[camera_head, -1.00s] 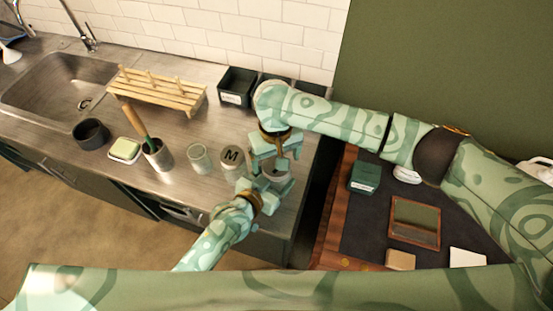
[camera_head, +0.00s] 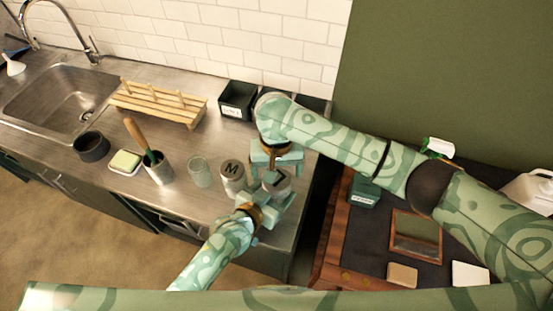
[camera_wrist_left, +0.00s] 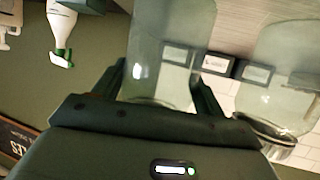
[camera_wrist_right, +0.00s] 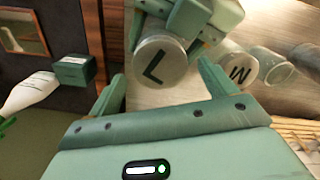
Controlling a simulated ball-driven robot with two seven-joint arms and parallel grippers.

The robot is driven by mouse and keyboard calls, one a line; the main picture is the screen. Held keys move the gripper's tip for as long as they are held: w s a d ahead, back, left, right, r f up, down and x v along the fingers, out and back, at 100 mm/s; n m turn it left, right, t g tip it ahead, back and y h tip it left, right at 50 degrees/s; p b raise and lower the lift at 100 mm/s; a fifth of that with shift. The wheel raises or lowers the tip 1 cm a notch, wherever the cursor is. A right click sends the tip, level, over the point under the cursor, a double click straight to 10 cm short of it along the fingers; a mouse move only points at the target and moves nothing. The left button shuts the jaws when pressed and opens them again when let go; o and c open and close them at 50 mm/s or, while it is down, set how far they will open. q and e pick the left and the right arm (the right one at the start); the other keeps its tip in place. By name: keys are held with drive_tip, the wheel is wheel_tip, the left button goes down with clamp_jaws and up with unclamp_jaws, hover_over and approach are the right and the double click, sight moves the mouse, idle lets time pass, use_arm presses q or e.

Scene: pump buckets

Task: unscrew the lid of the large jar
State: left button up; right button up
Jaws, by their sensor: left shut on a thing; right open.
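The large jar is clear, with a pale round lid marked L (camera_wrist_right: 160,63). My left gripper (camera_head: 272,207) is shut on the jar body, and the left wrist view shows the clear jar (camera_wrist_left: 165,45) between its fingers. My right gripper (camera_head: 276,160) is open just above the lid, and the right wrist view shows the lid between and beyond its spread fingers. I see no finger closed on the lid. The lid appears to be on the jar. The head view shows the large jar (camera_head: 276,183) partly hidden by both grippers.
A jar with a lid marked M (camera_head: 231,170) stands close by on the left, with an unlidded glass jar (camera_head: 200,172) beside it. A utensil cup (camera_head: 158,168), a soap dish (camera_head: 124,163) and a wooden rack (camera_head: 158,103) are farther left. Dark bins (camera_head: 237,100) stand behind.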

drive_tip(key=shift+f, duration=1.1)
drive_tip(key=c, duration=1)
drive_tip(key=n, duration=0.3)
drive_tip(key=shift+n, duration=0.3)
drive_tip(key=o, duration=1.1)
drive_tip(key=shift+r, duration=2.35)
use_arm(q)
drive_tip(key=o, duration=2)
drive_tip(key=shift+c, duration=0.2)
